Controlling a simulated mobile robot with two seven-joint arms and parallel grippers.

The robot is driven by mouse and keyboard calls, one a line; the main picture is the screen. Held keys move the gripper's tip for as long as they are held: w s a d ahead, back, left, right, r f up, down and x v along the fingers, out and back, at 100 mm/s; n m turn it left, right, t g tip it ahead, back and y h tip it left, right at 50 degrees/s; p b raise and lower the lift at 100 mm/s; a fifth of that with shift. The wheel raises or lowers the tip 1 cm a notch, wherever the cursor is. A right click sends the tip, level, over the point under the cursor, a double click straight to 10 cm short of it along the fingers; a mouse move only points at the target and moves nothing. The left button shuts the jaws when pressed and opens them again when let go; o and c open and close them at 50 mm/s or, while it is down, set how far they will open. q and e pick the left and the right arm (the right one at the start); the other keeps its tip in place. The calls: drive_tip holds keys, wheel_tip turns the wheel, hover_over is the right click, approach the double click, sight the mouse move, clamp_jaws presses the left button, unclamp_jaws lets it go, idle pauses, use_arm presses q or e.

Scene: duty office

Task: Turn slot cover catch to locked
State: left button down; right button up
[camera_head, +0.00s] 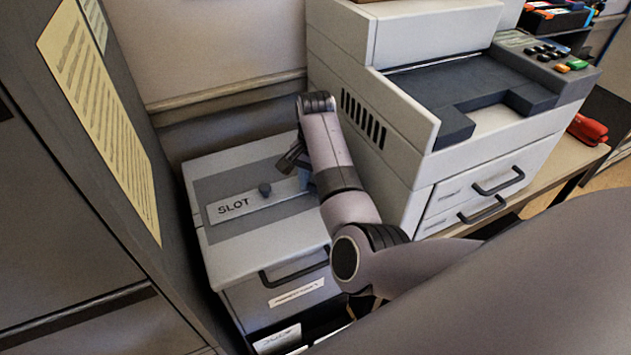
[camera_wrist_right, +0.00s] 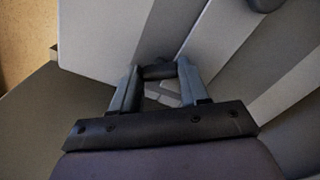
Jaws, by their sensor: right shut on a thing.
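The slot cover (camera_head: 228,208), a pale plate marked "SLOT", lies on top of a grey box (camera_head: 215,257) and has a small dark round knob (camera_head: 265,189). My right gripper (camera_head: 297,176) is over the right end of this plate, mostly hidden by its own arm in the head view. In the right wrist view its two fingers (camera_wrist_right: 158,84) are shut on a short dark piece, which I take to be the catch (camera_wrist_right: 158,72). The catch's turn position cannot be read. My left gripper is not in view.
A large pale printer-like machine (camera_head: 400,140) stands close on the right of my right arm. A dark cabinet (camera_head: 70,190) with a yellow notice (camera_head: 105,120) stands close on the left. A red stapler-like object (camera_head: 587,130) lies at the far right.

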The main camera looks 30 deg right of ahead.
drive_tip(key=m, duration=0.7)
drive_tip(key=shift+r, duration=0.1)
idle(0.6)
drive_tip(key=o, duration=1.1)
drive_tip(key=shift+c, duration=0.2)
wheel_tip(320, 180, up, 7)
drive_tip(key=shift+r, duration=0.1)
